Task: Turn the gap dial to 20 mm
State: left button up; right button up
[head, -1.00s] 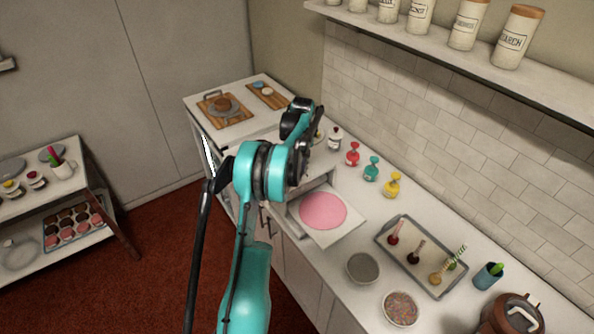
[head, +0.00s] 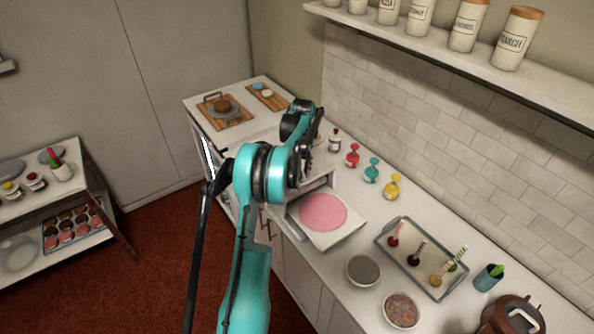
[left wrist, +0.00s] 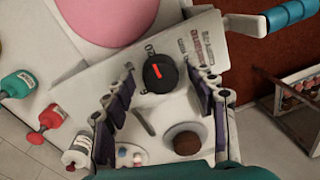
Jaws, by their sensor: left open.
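The gap dial (left wrist: 158,72) is a round black knob with a red mark, on the pale panel of the sheeter (left wrist: 205,32). Printed markings, some red, lie beside it, too small to read. My left gripper (left wrist: 159,65) is open, with one finger on each side of the dial; I cannot tell whether either finger touches it. A pink sheet (head: 323,211) lies on the sheeter's white bed. My right gripper is in neither view.
A teal handle (left wrist: 290,14) sticks out from the sheeter near the dial. Red (head: 353,156), teal (head: 372,171) and yellow (head: 392,187) bottles stand along the wall.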

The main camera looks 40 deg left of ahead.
aim_at(299, 171)
pick_arm(q)
notch_tip(299, 171, up, 12)
jog(key=shift+w+d, duration=0.25)
jog(key=shift+w, duration=0.15)
dwell(0.4)
jog(key=s+d+f+m+t+b, duration=0.1)
jog(key=s+d+m+t+b, duration=0.3)
jog(key=d, duration=0.6)
jog(key=s+d+m+b, duration=0.2)
jog(key=s+d+b, duration=0.35)
jog(key=d, duration=0.35)
jog(key=s+d+f+m+t+b, duration=0.4)
jog(key=s+d+f+m+b, duration=0.2)
jog(key=s+d+f, duration=0.7)
jog(key=s+f+b, duration=0.2)
jog(key=s+f, duration=0.1)
jog(key=f, duration=0.1)
jog(key=shift+s+d+m, duration=0.3)
